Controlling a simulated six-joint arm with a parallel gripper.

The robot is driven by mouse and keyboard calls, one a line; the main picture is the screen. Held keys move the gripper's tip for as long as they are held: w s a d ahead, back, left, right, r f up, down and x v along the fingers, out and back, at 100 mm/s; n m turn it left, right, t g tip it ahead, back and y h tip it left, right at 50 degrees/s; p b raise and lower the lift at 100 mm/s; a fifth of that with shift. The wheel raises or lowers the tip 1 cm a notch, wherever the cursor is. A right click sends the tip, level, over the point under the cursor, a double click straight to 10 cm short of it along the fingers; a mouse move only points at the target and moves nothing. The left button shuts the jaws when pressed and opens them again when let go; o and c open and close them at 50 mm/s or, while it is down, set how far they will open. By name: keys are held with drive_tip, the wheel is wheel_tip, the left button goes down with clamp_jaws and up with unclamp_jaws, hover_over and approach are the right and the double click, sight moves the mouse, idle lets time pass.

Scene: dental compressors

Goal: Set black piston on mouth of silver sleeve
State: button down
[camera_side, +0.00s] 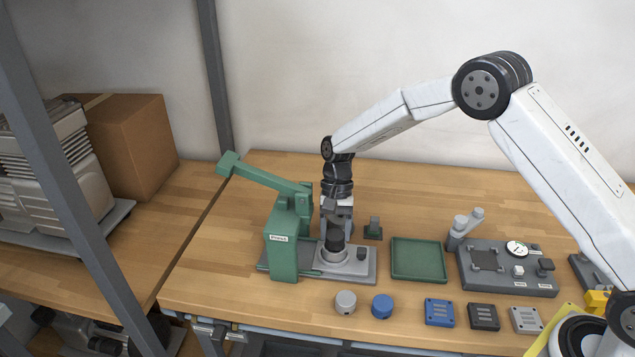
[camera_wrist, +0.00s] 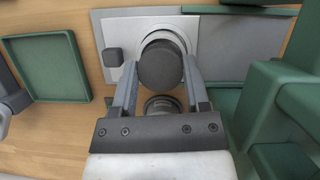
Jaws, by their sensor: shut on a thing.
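The black piston (camera_side: 336,242) is held upright between the fingers of my gripper (camera_side: 337,232). In the wrist view its dark round end (camera_wrist: 160,66) shows between the two fingertips. The silver sleeve (camera_side: 334,256) stands on the grey base plate of the green press, directly below the piston. In the wrist view part of the sleeve's bright ring (camera_wrist: 166,36) shows past the piston, which covers the rest of the mouth. The piston's lower end is at or just above the mouth; I cannot tell whether they touch.
The green press (camera_side: 284,240) with its raised lever stands close on the left. A small dark block (camera_side: 361,253) sits on the base plate. An empty green tray (camera_side: 418,276) and a grey gauge fixture (camera_side: 510,284) lie right. Grey (camera_side: 345,301) and blue (camera_side: 382,305) round parts lie in front.

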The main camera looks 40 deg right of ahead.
drive_tip(key=shift+f, duration=0.55)
idle(2.1)
unclamp_jaws()
drive_tip(key=shift+r, duration=0.1)
drive_tip(key=shift+r, duration=3.4)
